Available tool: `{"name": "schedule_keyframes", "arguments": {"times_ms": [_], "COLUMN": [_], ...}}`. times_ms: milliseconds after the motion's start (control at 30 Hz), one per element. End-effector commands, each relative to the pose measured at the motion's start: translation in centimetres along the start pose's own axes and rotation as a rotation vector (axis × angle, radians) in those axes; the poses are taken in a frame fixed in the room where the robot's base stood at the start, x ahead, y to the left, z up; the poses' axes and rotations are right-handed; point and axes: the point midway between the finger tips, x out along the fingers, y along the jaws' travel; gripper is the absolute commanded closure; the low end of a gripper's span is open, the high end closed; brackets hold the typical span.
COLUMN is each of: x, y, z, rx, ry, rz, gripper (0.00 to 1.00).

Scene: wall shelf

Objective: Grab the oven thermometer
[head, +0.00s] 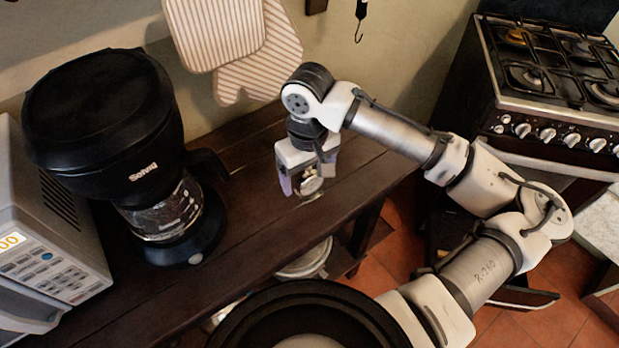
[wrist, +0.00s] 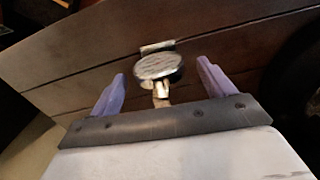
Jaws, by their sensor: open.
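The oven thermometer (wrist: 160,67) is a small round metal dial on a stand, upright on the dark wooden shelf (wrist: 80,52). In the wrist view it sits between the two purple fingers of my gripper (wrist: 161,88), with a gap on each side. In the head view the thermometer (head: 311,185) shows at the tips of my gripper (head: 303,184), partly covered by it. My gripper is open and points down at the shelf.
A black coffee maker (head: 115,130) and a microwave (head: 45,235) stand on the left. Striped oven mitts (head: 240,50) hang on the wall behind. A stove (head: 550,85) is at the right. The shelf around the thermometer is clear.

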Motion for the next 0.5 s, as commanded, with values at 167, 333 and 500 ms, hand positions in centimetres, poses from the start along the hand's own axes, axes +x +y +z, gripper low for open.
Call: {"name": "schedule_keyframes", "arguments": {"times_ms": [167, 333, 500], "x": [0.86, 0.85, 0.82], "y": [-0.01, -0.01, -0.01], "z": [0.02, 0.02, 0.01], "rx": [-0.001, -0.001, -0.001], "ry": [0.000, 0.001, 0.001], "rz": [0.000, 0.001, 0.001], "gripper": [0.19, 0.21, 0.44]}}
